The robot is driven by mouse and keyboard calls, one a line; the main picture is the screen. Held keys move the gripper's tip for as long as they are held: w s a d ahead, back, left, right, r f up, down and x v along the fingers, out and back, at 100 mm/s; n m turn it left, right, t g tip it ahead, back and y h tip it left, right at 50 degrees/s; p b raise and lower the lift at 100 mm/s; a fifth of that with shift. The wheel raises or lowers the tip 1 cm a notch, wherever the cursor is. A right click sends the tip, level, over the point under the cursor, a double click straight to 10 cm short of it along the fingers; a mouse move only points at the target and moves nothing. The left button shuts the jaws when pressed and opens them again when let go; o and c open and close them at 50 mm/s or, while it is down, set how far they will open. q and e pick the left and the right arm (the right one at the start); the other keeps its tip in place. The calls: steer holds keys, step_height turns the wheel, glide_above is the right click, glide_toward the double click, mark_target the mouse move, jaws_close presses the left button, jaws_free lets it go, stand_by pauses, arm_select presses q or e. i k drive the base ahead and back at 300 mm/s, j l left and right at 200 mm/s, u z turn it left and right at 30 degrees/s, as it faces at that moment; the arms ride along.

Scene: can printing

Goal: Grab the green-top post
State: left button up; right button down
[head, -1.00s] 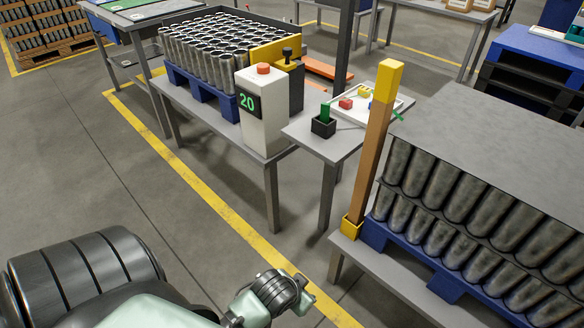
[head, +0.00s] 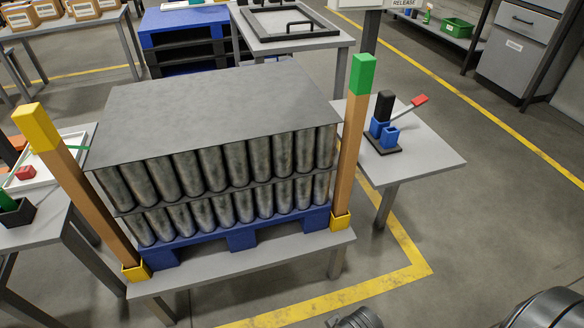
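The green-top post (head: 351,142) is a brown wooden post with a green cap. It stands nearly upright in a yellow socket (head: 341,220) at the right front corner of a grey table (head: 290,250). It is beside a stack of metal cans (head: 225,175) on a blue pallet. A matching yellow-top post (head: 75,187) stands in another yellow socket at the left front corner. Dark parts of my own arm show at the bottom edge and the bottom right corner. Neither gripper's fingers can be seen, and nothing is touching the green-top post.
A small grey table (head: 432,155) with a blue and black lever device (head: 384,130) stands right of the post. A table with a white tray (head: 50,160) is at the left. Yellow tape marks the floor (head: 400,275). Open floor lies at the right.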

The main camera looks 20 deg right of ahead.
mark_target(363, 64)
steer(key=l+z, duration=0.3)
steer(key=l, duration=1)
steer(key=k, duration=0.05)
